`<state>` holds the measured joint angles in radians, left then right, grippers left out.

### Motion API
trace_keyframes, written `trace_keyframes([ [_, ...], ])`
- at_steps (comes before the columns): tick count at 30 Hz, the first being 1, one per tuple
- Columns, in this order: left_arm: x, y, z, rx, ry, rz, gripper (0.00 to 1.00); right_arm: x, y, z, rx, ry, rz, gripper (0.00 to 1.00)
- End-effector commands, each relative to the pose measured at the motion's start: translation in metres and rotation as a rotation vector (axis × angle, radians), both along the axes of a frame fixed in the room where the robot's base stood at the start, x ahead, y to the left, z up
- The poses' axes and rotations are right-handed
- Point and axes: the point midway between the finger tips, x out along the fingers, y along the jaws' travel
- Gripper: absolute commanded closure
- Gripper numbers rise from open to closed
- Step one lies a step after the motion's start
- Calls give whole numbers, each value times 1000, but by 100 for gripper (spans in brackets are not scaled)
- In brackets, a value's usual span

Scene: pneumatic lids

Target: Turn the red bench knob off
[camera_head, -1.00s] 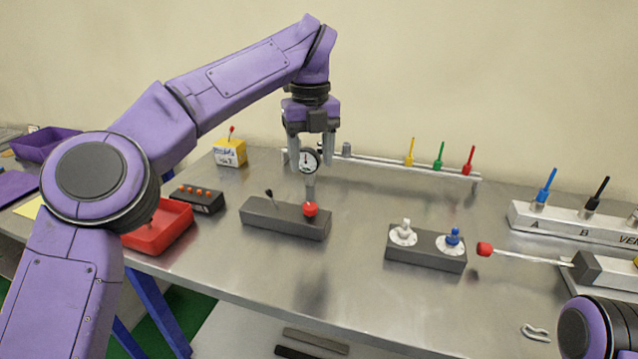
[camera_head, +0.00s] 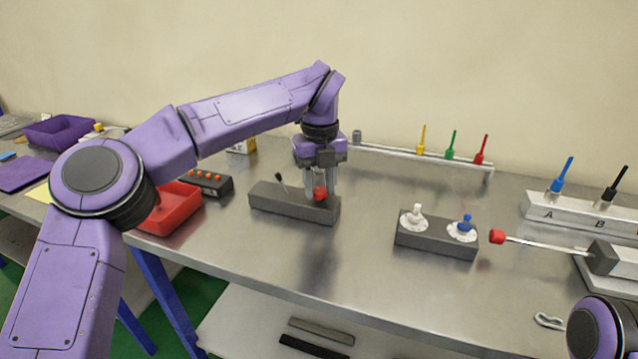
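The gauge behind the knob is hidden by the gripper. My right arm shows only as a purple link at the lower right corner; its gripper is out of view.
A block with white (camera_head: 416,214) and blue (camera_head: 464,226) knobs stands to the right. A rail (camera_head: 400,154) with yellow, green and red levers is behind. A red-tipped rod (camera_head: 497,237) lies at the right. A red tray (camera_head: 172,212) is at the left. The bench front is clear.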

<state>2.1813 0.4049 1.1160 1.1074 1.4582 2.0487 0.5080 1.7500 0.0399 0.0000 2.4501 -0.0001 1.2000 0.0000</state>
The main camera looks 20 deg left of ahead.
Motion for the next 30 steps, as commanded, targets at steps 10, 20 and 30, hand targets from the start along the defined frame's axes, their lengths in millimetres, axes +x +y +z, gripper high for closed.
trace_keyframes([
  [10,0,0,1,0,0,-13,98,0,0,2,0,0,0,49],
  [20,0,0,5,0,1,-169,98,0,0,24,0,0,0,49],
  [30,0,0,7,-2,1,-480,98,0,0,63,0,0,0,49],
])
